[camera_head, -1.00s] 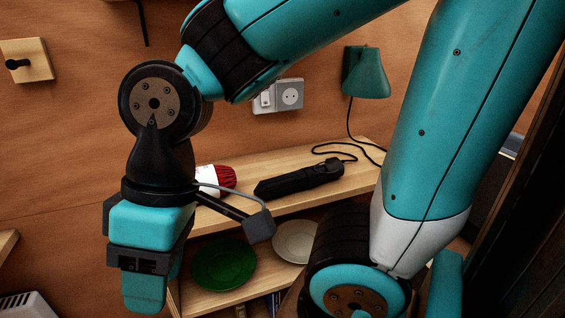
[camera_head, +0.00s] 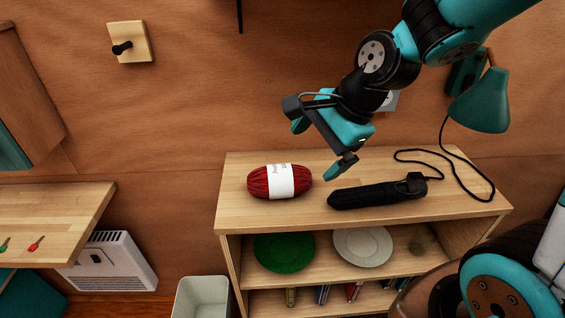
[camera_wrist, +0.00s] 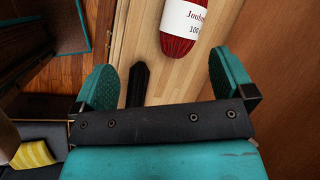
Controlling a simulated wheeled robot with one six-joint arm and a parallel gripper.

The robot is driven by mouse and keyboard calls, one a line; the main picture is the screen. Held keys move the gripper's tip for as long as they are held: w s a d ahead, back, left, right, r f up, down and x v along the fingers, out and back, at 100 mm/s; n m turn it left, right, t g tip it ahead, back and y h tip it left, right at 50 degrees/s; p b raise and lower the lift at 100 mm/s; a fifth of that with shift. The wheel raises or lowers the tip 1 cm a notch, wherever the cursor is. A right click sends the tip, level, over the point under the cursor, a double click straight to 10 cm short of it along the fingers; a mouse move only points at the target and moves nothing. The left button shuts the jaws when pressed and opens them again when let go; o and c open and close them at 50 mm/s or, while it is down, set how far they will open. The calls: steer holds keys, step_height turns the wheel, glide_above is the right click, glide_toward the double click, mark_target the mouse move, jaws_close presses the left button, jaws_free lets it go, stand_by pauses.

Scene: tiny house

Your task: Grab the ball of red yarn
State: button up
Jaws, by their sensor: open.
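The ball of red yarn (camera_head: 261,182) with a white paper band lies on its side on the wooden shelf top (camera_head: 400,215), left of a folded black umbrella (camera_head: 370,194). My gripper (camera_head: 316,150) is open and empty, above the shelf top, to the upper right of the yarn. In the wrist view the red yarn (camera_wrist: 177,46) shows at the top, beyond the open fingers (camera_wrist: 168,83) and nearer the right finger. Its upper part is cut off by the frame edge there.
The umbrella, which also shows in the wrist view (camera_wrist: 138,84), lies close by the yarn. A green plate (camera_head: 285,252) and a white plate (camera_head: 363,247) sit on the lower shelf. A bin (camera_head: 201,298) stands left of the shelf.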

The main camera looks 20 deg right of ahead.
mark_target(291, 171)
steer(key=w+f+m, duration=0.1)
steer(key=w+f, duration=0.1)
steer(key=f, duration=0.1)
steer(key=w+f+m+p, duration=0.1)
steer(key=w+f+m, duration=0.1)
steer(key=f, duration=0.1)
steer(key=w+f+m+p, duration=0.1)
steer(key=w+f+m, duration=0.1)
steer(key=w+f, duration=0.1)
steer(key=shift+a+f+t, duration=0.35)
steer(key=shift+f+t, duration=0.05)
steer(key=shift+f, duration=0.15)
steer(key=shift+w+d+p+x, duration=0.15)
steer(key=shift+p+x, duration=0.4)
steer(key=shift+x, duration=0.75)
steer(key=shift+w+d+p+x, duration=0.1)
steer(key=shift+p+x, duration=0.4)
steer(key=shift+x, duration=0.8)
steer(key=c, duration=0.8)
steer(key=shift+r, duration=0.1)
